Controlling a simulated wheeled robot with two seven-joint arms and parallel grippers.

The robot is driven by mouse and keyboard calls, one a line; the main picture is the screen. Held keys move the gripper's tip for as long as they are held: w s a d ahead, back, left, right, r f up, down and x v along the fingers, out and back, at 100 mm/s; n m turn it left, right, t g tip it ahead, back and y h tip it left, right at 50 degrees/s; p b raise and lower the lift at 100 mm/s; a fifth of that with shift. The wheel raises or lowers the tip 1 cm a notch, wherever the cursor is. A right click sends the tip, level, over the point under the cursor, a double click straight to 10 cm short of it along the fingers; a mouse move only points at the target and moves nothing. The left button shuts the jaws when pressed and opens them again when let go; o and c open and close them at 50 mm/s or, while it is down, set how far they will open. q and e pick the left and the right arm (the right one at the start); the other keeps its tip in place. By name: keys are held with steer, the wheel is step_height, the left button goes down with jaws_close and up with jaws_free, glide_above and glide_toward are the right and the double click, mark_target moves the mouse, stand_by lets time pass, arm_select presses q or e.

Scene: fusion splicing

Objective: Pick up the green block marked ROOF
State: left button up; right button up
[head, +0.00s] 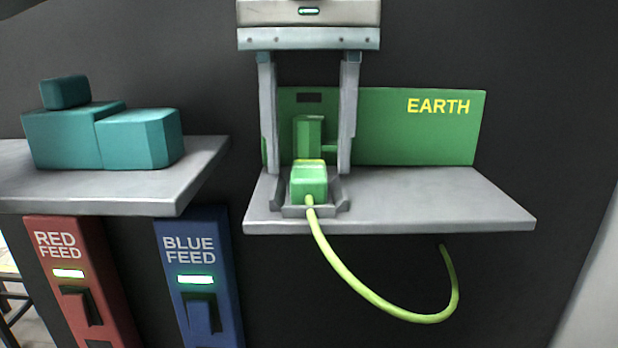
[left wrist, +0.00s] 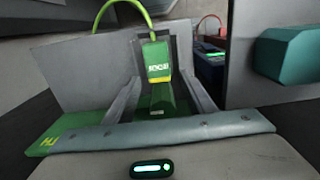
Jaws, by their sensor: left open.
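The green block (head: 309,184) has a yellow stripe and a yellow-green cable (head: 372,297) from its front. It sits in a grey holder on the grey shelf (head: 430,200), before the green EARTH panel (head: 415,135). In the left wrist view the green block (left wrist: 157,60) carries small white lettering, too small to read surely. My left gripper (head: 310,176) reaches down from the top of the head view. Its fingers are open, one on either side of the block, with small gaps visible. In the left wrist view my left gripper (left wrist: 157,62) also straddles it. My right gripper is not in view.
A green post (head: 308,135) stands behind the block, between my fingers. Teal blocks (head: 140,138) sit on another grey shelf (head: 150,194) at the left. RED FEED (head: 75,262) and BLUE FEED (head: 195,262) panels stand below it. The shelf's right part is clear.

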mark_target(310, 159)
arm_select(q)
steer(key=shift+c, duration=0.3)
steer(key=c, duration=1.1)
steer(key=shift+r, duration=0.1)
steer(key=shift+r, duration=0.15)
steer(key=shift+r+b, duration=0.65)
step_height(310, 159, up, 2)
steer(key=shift+r+b, duration=0.1)
steer(key=shift+b, duration=0.35)
steer(key=s, duration=0.1)
steer(key=s+r+b, duration=0.1)
steer(key=s+d, duration=0.1)
steer(key=shift+s+r, duration=0.2)
steer(key=shift+r, duration=0.2)
steer(key=s+r, duration=0.1)
steer(key=s, duration=0.1)
steer(key=s+d+r, duration=0.1)
steer(key=s+r, duration=0.1)
steer(key=s, duration=0.1)
steer(key=s+d+r, duration=0.1)
steer(key=s+r, duration=0.1)
steer(key=s, duration=0.1)
steer(key=shift+d+r, duration=0.1)
